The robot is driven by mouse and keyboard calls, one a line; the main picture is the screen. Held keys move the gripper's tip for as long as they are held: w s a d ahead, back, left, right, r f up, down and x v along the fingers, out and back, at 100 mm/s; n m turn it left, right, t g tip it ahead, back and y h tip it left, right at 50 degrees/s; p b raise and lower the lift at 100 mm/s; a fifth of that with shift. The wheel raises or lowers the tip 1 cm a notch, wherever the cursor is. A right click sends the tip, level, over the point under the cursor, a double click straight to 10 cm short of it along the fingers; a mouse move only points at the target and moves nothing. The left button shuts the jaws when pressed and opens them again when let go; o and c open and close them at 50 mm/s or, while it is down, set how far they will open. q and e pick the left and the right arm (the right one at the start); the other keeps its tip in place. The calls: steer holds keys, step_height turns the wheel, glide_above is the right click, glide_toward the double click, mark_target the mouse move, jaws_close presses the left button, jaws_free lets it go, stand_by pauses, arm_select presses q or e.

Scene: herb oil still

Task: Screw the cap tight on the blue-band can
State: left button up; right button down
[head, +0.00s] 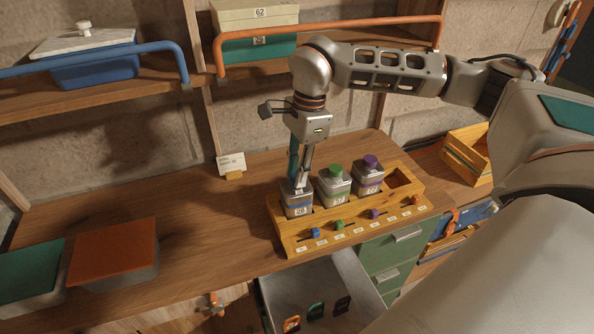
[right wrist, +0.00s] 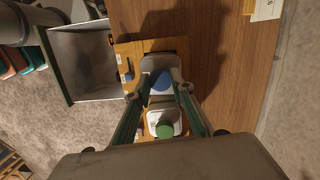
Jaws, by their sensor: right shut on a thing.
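The blue-band can (head: 297,208) is a grey square can with a label. It stands upright in the left slot of a wooden rack (head: 350,231). My right gripper (head: 299,184) points down over it and is shut on its blue cap. The cap (right wrist: 161,83) shows between the fingers in the right wrist view, over the can's top. The fingers hide most of the cap in the head view. I cannot tell how tightly the cap sits on the can. My left gripper is not in view.
A green-capped can (head: 334,187) and a purple-capped can (head: 369,176) stand close to the right in the rack. The far-right slot is empty. A metal bin (head: 312,285) is in front of the rack. Green and orange lidded boxes (head: 112,256) stand at left. Bare table lies between.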

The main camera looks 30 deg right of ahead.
steer(key=m+b, duration=0.2)
steer(key=m, duration=0.2)
steer(key=shift+s+f+m+t, duration=0.1)
steer(key=shift+f+m+t, duration=0.05)
steer(key=shift+m+t, duration=0.25)
steer(key=m+h+b, duration=0.1)
steer(key=m+b, duration=0.1)
steer(key=m, duration=0.5)
steer(key=m+b, duration=0.1)
steer(key=m, duration=0.2)
steer(key=shift+t+h, duration=0.3)
steer(key=shift+t, duration=0.1)
steer(key=m, duration=0.4)
steer(key=shift+m+h+b, duration=0.3)
steer(key=shift+m+b, duration=0.05)
steer(key=shift+m, duration=0.05)
steer(key=c, duration=1.7)
jaws_free()
